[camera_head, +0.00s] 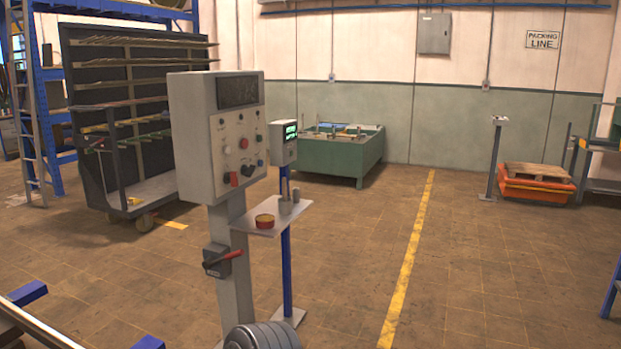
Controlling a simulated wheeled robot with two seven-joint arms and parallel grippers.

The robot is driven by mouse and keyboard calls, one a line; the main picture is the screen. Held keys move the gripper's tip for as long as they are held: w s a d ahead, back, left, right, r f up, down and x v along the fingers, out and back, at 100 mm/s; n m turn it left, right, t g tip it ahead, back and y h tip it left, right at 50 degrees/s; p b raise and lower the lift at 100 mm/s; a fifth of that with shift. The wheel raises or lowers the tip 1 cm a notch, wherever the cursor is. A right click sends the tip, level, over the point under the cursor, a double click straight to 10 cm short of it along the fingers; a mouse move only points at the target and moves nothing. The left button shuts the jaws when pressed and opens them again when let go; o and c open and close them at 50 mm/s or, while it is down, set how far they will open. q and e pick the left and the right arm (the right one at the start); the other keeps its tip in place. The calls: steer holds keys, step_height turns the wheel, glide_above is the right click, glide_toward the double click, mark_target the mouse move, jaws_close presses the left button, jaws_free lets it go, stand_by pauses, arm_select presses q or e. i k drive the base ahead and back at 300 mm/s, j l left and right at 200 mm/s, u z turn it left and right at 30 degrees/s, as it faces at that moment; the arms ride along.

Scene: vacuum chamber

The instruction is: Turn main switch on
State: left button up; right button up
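Neither of my grippers is in view, so nothing is seen touching the switch.
A dark ribbed round object (262,337) is below the switch. A loaded rack (110,195) stands behind left. Open floor (480,270) lies right.

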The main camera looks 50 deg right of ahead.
mark_target(232, 177)
steer(key=z, duration=1.2)
steer(key=i+l, duration=2.4)
steer(key=l, duration=0.15)
